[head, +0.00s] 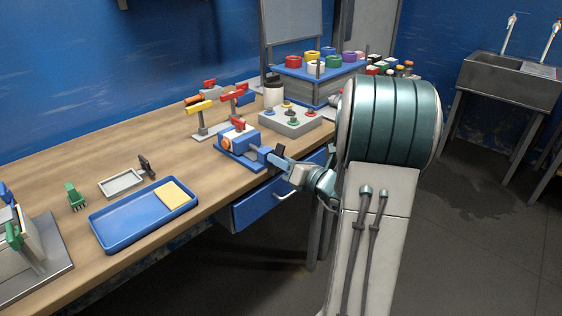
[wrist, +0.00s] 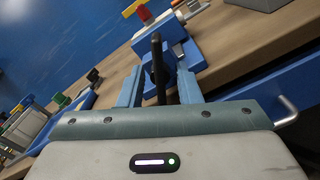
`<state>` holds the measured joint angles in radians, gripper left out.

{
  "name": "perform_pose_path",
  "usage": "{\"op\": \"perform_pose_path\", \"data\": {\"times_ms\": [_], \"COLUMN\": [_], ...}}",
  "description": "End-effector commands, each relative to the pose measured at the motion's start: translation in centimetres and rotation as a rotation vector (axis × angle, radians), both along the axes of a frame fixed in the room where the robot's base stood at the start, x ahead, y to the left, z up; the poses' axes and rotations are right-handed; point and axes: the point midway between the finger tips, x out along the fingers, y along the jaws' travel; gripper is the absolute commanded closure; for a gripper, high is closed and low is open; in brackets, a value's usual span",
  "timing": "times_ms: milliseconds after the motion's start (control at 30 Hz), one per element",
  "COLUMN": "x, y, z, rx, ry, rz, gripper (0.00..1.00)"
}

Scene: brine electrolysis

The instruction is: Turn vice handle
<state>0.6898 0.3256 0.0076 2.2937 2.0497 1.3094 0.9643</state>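The blue vice (head: 238,143) stands at the front edge of the wooden bench, with an orange and a red part on top. It also shows in the wrist view (wrist: 181,52). Its black bar handle (wrist: 158,66) stands roughly upright in the wrist view. My gripper (wrist: 159,88) is open, with one blue finger on each side of the handle. A gap shows between the handle and each finger. In the head view my gripper (head: 277,158) is at the vice's front end, and small size hides the finger contact there.
A blue drawer (head: 262,205) with a metal pull (wrist: 288,110) is below the bench edge, close to my gripper. A grey box with coloured knobs (head: 290,122) stands behind the vice. A blue tray (head: 125,222) lies to the left.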

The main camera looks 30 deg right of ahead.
Motion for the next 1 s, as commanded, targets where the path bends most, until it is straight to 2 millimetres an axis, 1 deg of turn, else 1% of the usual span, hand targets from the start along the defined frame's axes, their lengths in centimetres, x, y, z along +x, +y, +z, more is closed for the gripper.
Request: {"op": "perform_pose_path", "data": {"times_ms": [100,300,333,367,400,433,767,1000], "x": [0.31,0.31,0.30,0.30,0.29,0.29,0.27,0.26], "y": [0.15,0.15,0.15,0.15,0.14,0.14,0.16,0.23], "z": [0.00,0.00,0.00,0.00,0.00,0.00,-0.10,-0.33], "rx": [0.001,0.001,0.001,0.001,0.001,0.001,-0.016,-0.114], "ry": [0.000,0.000,0.000,0.000,0.000,0.000,-0.006,-0.041], "rz": [0.001,0.001,0.001,0.001,0.001,0.001,0.001,0.002], "gripper": [0.69,0.69,0.75,0.83,0.94,1.00,1.00,1.00]}}
